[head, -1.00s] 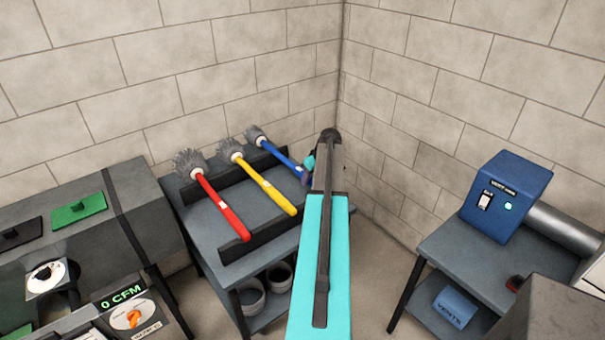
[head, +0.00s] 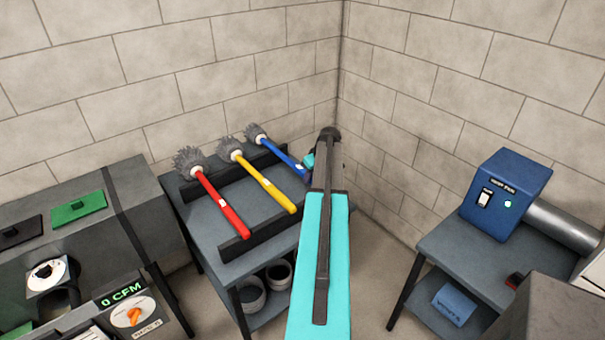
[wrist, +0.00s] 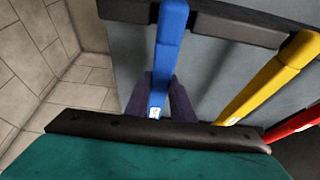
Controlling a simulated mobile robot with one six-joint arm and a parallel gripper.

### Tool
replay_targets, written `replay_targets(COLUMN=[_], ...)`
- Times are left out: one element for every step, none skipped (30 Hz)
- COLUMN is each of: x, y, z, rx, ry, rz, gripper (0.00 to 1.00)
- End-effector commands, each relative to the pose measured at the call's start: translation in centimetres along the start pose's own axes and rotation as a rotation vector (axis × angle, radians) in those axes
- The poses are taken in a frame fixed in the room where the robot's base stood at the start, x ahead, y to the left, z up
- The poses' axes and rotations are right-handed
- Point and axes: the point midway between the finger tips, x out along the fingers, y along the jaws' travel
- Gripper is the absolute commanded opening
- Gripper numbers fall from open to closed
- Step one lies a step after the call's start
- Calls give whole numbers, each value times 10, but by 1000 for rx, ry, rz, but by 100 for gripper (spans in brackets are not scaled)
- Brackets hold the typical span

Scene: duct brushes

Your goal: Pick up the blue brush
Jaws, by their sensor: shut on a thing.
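The blue brush (head: 280,150) has a blue handle and a grey bristle head (head: 256,134). It lies on the dark rack on the grey table, to the right of the yellow brush. In the wrist view its handle (wrist: 171,40) runs down between the two dark purple fingers of my gripper (wrist: 160,100). My gripper is shut on the handle. In the head view my teal arm hides the handle's near end and most of the gripper. The brush head still appears at the rack's back rail.
The yellow brush (head: 265,183) and the red brush (head: 221,204) lie on the same rack to the left. Block walls stand close behind and to the right of the table (head: 190,215). A blue switch box (head: 506,195) stands on another table at right.

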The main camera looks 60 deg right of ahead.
Motion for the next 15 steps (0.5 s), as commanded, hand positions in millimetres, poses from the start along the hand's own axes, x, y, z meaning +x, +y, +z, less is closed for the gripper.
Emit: replay_targets(x=[0,0,0,0,0,0,0,0,-1,-1,-1,-2,-3,-4,-5], y=[0,0,0,0,0,0,0,0,0,0,0,0,0,0,0], z=[0,0,0,0,0,0,0,0,0,0,-1,-1,-1,-2,-2], rx=[0,0,0,0,0,0,0,0,0,0,0,0,0,0,0], ry=[0,0,0,0,0,0,0,0,0,0,1,1,1,1,1], rz=[1,1,1,1,1,1,1,1,1,1,1,1,1,1,1], gripper=[0,0,0,0,0,0,0,0,0,0,0,0,0,0,0])
